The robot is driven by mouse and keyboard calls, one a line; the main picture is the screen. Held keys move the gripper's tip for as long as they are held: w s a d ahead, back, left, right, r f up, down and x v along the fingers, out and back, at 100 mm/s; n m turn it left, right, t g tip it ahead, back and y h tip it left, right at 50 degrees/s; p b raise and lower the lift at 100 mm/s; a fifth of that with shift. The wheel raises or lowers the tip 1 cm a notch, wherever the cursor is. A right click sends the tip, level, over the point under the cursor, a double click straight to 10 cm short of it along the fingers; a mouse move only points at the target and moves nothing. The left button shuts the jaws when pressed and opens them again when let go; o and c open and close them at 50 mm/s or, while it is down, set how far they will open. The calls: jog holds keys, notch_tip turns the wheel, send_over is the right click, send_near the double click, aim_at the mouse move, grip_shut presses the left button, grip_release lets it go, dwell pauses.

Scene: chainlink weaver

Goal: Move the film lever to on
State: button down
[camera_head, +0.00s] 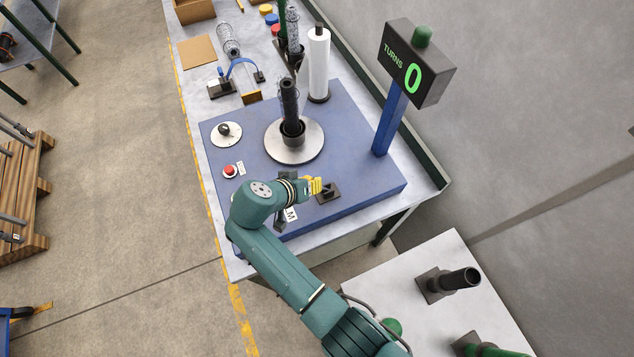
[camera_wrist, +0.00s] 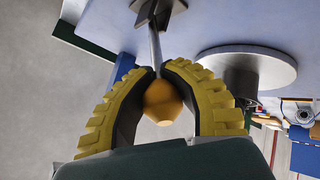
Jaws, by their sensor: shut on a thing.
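The film lever is a thin metal rod (camera_wrist: 156,48) with an orange knob (camera_wrist: 163,103), rising from a dark base (camera_wrist: 158,10). In the head view the dark base (camera_head: 329,192) sits near the front right of the blue machine top. My gripper (camera_head: 314,186) is at the lever, its yellow fingers just left of the base. In the wrist view my gripper (camera_wrist: 159,71) is shut around the lever, with the knob between the two curved fingers. A white label (camera_head: 291,214) ending in M is partly hidden by my arm. I cannot read the lever's position.
A round turntable (camera_head: 294,152) with a dark upright post stands behind my gripper. A red button (camera_head: 230,171) and a dial (camera_head: 226,133) lie to the left. A film roll (camera_head: 318,65) stands at the back. A sign (camera_head: 411,66) reads TURNS 0.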

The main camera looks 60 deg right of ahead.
jog(key=shift+w+a+h+b, duration=0.25)
jog(key=shift+w+h+b, duration=0.05)
jog(key=shift+h+b, duration=0.25)
jog(key=shift+g, duration=0.3)
jog(key=c, duration=1.1)
grip_release()
jog(key=shift+a+f, duration=0.1)
jog(key=shift+c, duration=0.2)
jog(key=o, duration=0.3)
jog(key=shift+f, duration=0.1)
jog(key=shift+o, duration=0.2)
jog(key=v, duration=1.2)
